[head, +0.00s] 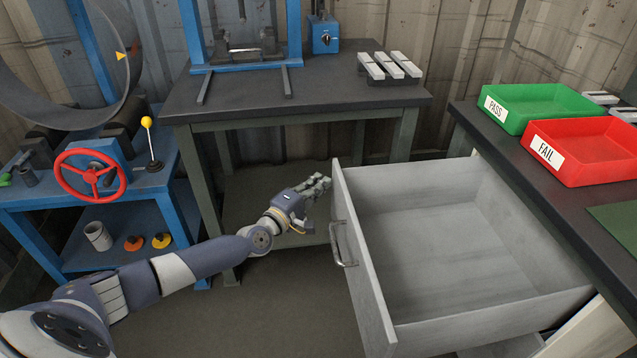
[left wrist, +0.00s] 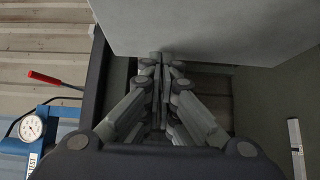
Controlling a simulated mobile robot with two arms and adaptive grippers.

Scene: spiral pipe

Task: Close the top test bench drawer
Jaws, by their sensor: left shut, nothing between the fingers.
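The grey top drawer (head: 455,230) stands wide open, pulled out to the left from under the dark-topped test bench (head: 540,205). It is empty. Its front panel (head: 362,275) carries a metal handle (head: 342,245) on the outer face. My left gripper (head: 318,186) is shut and empty, at the far end of the front panel, on its outer side. In the left wrist view, the shut fingers (left wrist: 162,62) reach the lower edge of a grey panel (left wrist: 210,28), apparently the drawer front. I cannot tell whether they touch it. My right gripper is out of view.
A green PASS tray (head: 545,103) and a red FAIL tray (head: 590,150) sit on the bench. A dark table (head: 300,105) stands behind the drawer. A blue stand with a red handwheel (head: 90,175) is at left. Open floor lies before the drawer.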

